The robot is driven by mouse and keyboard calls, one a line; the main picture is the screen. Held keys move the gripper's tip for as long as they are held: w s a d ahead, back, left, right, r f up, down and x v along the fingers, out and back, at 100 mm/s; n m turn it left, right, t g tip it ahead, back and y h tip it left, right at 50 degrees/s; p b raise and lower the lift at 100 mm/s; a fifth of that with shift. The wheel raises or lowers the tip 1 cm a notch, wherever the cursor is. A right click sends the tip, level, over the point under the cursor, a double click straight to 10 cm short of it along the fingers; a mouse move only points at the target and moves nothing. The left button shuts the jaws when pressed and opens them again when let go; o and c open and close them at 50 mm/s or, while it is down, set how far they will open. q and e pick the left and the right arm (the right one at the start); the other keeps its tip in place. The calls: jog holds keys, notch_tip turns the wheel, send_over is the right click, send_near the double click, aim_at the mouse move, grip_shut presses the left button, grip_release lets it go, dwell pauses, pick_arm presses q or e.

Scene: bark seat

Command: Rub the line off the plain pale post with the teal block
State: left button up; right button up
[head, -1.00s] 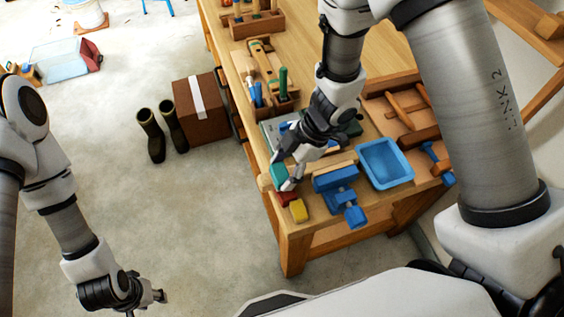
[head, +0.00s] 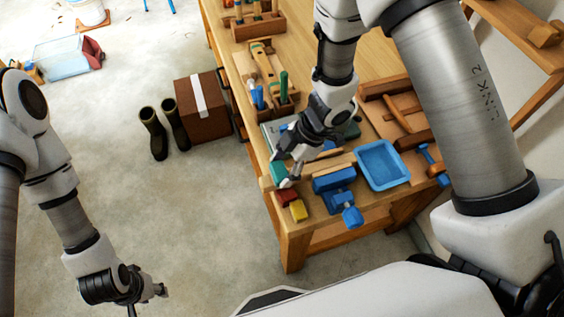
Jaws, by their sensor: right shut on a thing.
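The teal block (head: 277,173) is in my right gripper (head: 285,172), which is shut on it over the bench's near left corner. A pale wooden post (head: 337,163) lies by the blue vise (head: 334,181), its left part running behind my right fingers. The block is near the post's left end; I cannot tell whether they touch. No line on the post can be made out at this size, and part of the post is hidden by the gripper. My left gripper (head: 159,291) hangs low over the floor, away from the bench; its fingers are too small to read.
A red block (head: 286,197) and a yellow block (head: 298,211) lie just in front of the teal block. A blue tray (head: 383,165) is right of the vise. Tool holders stand further back on the bench (head: 292,236).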

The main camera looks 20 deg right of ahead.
jog(key=shift+s+f, duration=0.1)
jog(key=shift+s, duration=0.8)
jog(key=r+p, duration=0.6)
jog(key=shift+w+d+r, duration=0.1)
jog(key=shift+d+r, duration=0.05)
jog(key=shift+d, duration=0.05)
